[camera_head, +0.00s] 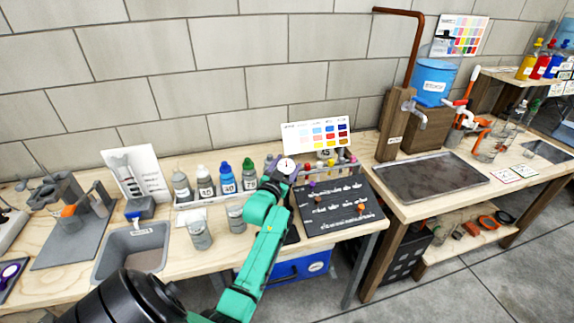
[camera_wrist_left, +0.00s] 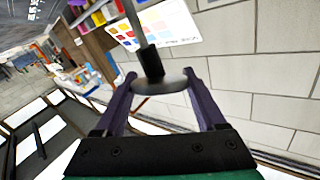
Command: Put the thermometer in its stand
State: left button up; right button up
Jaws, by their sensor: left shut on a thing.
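My left gripper (camera_head: 277,179) is shut on the thermometer (camera_head: 286,165), holding it by its round head. The white dial faces up towards the head camera, above the back of the bench. In the left wrist view the fingers (camera_wrist_left: 157,86) grip the disc edge of the thermometer (camera_wrist_left: 168,84). Its black collar and thin grey stem extend away from the gripper. The stem's far end is out of the wrist view, and it is hidden in the head view. I cannot clearly make out the thermometer's stand. My right gripper is not in view.
Several labelled bottles (camera_head: 227,179) stand in a rack left of the gripper. A black board (camera_head: 337,218) with small pieces lies to its right. A colour chart (camera_head: 318,137) stands behind. A grey sink (camera_head: 130,262) is at the left. A second bench holds a dark tray (camera_head: 432,176).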

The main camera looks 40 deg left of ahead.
pick_arm(q)
jog(key=shift+f+b, duration=0.75)
jog(key=shift+f, duration=0.4)
jog(key=o, duration=1.3)
jog(key=shift+s, duration=0.15)
jog(key=b+v, duration=0.2)
jog(key=v, duration=1.2)
jog(key=shift+s+d, duration=0.15)
